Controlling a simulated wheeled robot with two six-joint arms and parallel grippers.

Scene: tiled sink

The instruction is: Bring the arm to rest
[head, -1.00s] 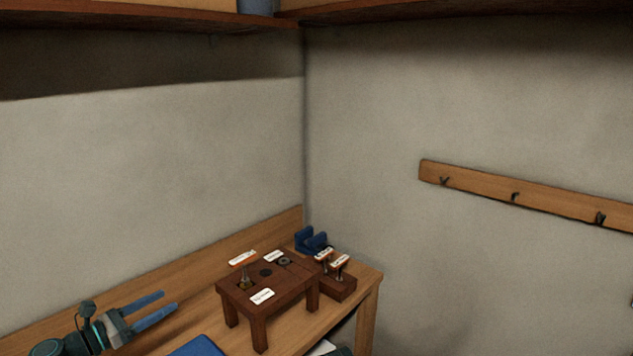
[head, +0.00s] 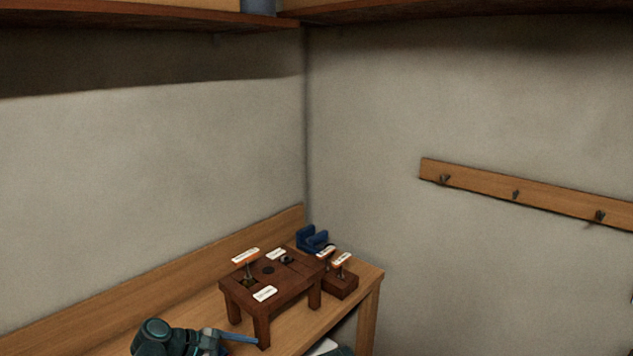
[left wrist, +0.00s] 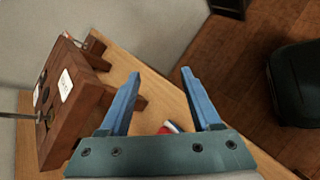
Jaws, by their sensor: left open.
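My left gripper (head: 238,337) is at the bottom of the head view, low in front of the small dark wooden stand on the bench. In the left wrist view its two blue fingers (left wrist: 160,95) are spread apart with nothing held between them. The wooden stand (head: 262,310) has holes and white labels on top; it also shows at the left of the left wrist view (left wrist: 72,130), beside the left finger. My right gripper is in neither view.
The wooden bench (head: 300,328) runs along the wall into the corner. A small block with labelled pieces (head: 341,286) and a blue holder (head: 310,239) stand behind the stand. A hook rail (head: 530,195) is on the right wall. A red and white object (left wrist: 168,128) lies beyond the fingers.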

